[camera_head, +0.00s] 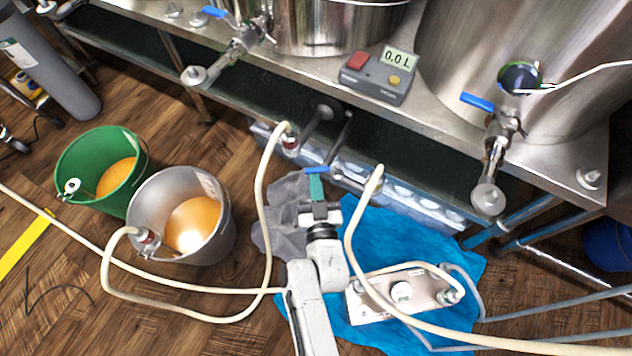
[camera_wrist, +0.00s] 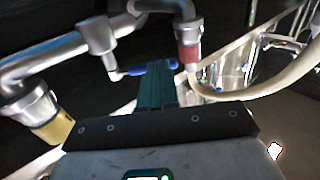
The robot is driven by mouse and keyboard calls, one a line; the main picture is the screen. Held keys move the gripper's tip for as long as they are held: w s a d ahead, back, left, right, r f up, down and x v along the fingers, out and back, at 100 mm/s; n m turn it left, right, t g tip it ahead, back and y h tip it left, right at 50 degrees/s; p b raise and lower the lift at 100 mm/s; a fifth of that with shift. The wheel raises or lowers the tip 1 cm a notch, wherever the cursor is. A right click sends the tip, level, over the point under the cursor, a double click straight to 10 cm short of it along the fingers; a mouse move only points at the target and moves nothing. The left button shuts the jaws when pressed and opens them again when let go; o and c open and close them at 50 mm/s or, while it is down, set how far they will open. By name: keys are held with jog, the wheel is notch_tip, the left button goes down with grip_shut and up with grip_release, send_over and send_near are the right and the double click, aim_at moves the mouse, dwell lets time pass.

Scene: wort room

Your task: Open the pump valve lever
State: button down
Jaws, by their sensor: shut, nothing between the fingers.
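A small blue lever (camera_head: 317,169) sits on the metal pipework below the steel table, at the middle of the head view. In the wrist view the blue lever (camera_wrist: 136,71) shows beside and behind my fingertips. My gripper (camera_head: 316,180) is shut, its green fingers together and empty. In the wrist view my gripper (camera_wrist: 158,70) points at the lever and partly hides it. I cannot tell whether they touch. The metal pipe and valve body (camera_wrist: 98,38) are left of the fingers. A white pump unit (camera_head: 405,292) stands on a blue cloth, with hoses joined to it.
A pale hose with a red-banded coupling (camera_wrist: 187,40) is close right of my fingers. Other blue levers (camera_head: 478,101) are on the kettle taps above. A green bucket (camera_head: 85,150) and a grey bucket (camera_head: 215,245) stand left. Hoses loop around my arm.

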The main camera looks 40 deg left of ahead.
aim_at(308, 169)
jog(key=shift+a+r+m+t+h+p, duration=0.25)
jog(key=shift+a+m+t+h+p, duration=0.2)
jog(key=shift+p, duration=0.55)
jog(key=shift+w+a+f+m+t+h, duration=0.1)
jog(key=shift+w+a+m+t+h, duration=0.25)
jog(key=shift+m+t+h, duration=0.65)
jog(key=shift+w+a+f+m+t+h, duration=0.15)
jog(key=shift+a+m+t+h, duration=0.4)
jog(key=shift+h, duration=0.75)
jog(key=shift+w+a+f+m+t+h, duration=0.1)
jog(key=shift+w+a+m+t+h, duration=0.35)
jog(key=shift+m+h, duration=0.65)
jog(key=shift+s+a, duration=0.1)
jog(key=shift+w+a+r, duration=0.2)
jog(key=shift+a, duration=0.05)
